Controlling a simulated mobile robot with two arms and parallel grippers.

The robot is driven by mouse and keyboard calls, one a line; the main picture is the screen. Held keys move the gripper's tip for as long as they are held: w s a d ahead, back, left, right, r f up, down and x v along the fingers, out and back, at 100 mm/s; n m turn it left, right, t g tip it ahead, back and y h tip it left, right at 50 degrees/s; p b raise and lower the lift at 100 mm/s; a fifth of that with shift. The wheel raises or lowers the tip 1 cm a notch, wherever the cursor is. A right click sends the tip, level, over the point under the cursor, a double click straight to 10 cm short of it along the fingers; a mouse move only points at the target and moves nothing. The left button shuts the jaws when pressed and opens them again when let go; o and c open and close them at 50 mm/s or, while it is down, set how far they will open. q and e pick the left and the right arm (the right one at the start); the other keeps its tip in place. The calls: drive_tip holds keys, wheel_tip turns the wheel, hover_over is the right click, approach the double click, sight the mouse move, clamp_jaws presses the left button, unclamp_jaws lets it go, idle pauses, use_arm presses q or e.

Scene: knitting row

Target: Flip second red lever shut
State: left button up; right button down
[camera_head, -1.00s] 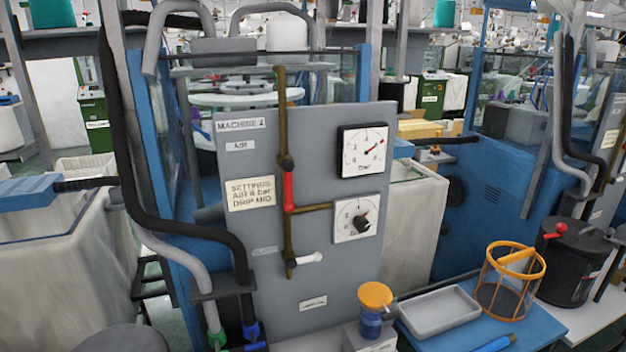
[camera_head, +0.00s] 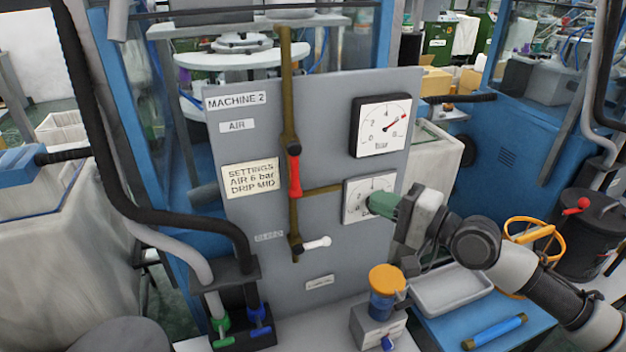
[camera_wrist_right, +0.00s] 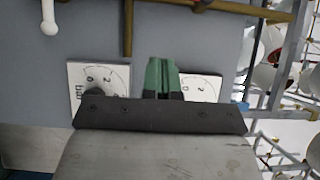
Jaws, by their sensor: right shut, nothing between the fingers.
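A red lever (camera_head: 295,176) lies along the upright brass pipe on the grey MACHINE 2 panel (camera_head: 240,240), its handle pointing down from the dark valve. A white lever (camera_head: 318,243) sticks out to the right from a lower valve and also shows in the wrist view (camera_wrist_right: 48,18). My right gripper (camera_head: 378,205), with green fingers, is shut and empty in front of the lower dial (camera_head: 357,198), right of and lower than the red lever, apart from it. The gripper partly hides that dial. My left gripper is not in view.
A bar gauge (camera_head: 382,126) sits above the lower dial. A black pot (camera_head: 590,250) has a red handle. Thick hoses hang left of the panel.

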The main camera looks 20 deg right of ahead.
sight(295, 172)
drive_tip(key=s+a+p+x, duration=0.1)
drive_tip(key=a+p+x, duration=0.1)
drive_tip(key=p+x, duration=0.5)
drive_tip(key=x, duration=0.5)
drive_tip(key=shift+a, duration=0.45)
drive_tip(key=shift+w+f, duration=0.1)
drive_tip(key=shift+w, duration=0.05)
